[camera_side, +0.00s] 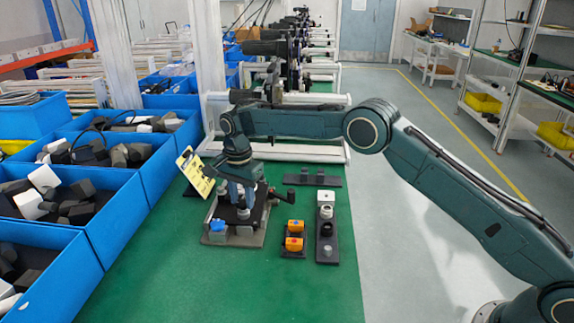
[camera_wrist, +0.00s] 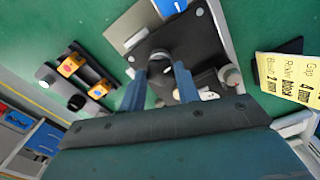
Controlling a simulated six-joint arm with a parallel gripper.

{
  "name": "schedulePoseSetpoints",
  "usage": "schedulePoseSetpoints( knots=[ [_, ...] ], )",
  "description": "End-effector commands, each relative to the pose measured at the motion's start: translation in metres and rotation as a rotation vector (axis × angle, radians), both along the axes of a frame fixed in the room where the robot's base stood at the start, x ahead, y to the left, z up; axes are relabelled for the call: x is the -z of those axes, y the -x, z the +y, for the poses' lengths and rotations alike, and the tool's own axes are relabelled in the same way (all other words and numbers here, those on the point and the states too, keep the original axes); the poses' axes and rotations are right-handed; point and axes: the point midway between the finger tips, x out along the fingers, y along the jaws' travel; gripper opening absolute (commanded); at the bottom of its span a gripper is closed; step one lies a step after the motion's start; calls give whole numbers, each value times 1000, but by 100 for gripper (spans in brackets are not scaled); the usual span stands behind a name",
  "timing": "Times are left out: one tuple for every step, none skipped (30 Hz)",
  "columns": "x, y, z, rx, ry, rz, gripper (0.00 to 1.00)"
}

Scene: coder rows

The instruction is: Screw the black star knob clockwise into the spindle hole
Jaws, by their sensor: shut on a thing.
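My gripper (camera_side: 243,192) points down over a fixture on the green bench in the side view. In the wrist view its two blue fingers (camera_wrist: 160,78) are closed around a dark round part, which I take to be the black star knob (camera_wrist: 160,62). The knob sits over the black plate (camera_wrist: 200,40) of the fixture. The spindle hole is hidden beneath the knob and fingers, so I cannot tell how deep the knob sits. In the side view the arm and fingers hide the knob.
A blue block (camera_side: 218,225) sits at the fixture's front. A yellow note card (camera_side: 194,172) stands at its left. To the right are a holder with orange blocks (camera_side: 294,226) and a dark strip (camera_side: 327,255) with cylinders. Blue bins (camera_side: 110,215) line the left. The front bench is clear.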

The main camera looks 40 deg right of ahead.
Motion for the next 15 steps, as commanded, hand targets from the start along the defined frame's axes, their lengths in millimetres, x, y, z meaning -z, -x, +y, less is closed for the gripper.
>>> schedulePoseSetpoints(
  knots=[
    [-3,-1,0,37,-1,-6,5],
    [-3,-1,0,60,-1,-6,5],
    [-4,-1,0,91,-1,-6,5],
    [-4,-1,0,115,-1,-6,5],
    [-4,-1,0,138,-1,-6,5],
    [-4,-1,0,169,-2,-7,5],
    [-4,-1,0,192,-2,-7,5],
    [-4,-1,0,215,-2,-7,5],
    [-4,-1,0,246,-2,-7,5],
    [-4,-1,0,270,-3,-6,5],
    [-4,-1,0,292,-2,-6,5],
    [-4,-1,0,323,-2,-6,5],
    [-4,-1,0,346,-2,-6,5],
    [-4,-1,0,369,-2,-6,5],
    [-4,-2,0,400,-3,-7,5]
  ],
)
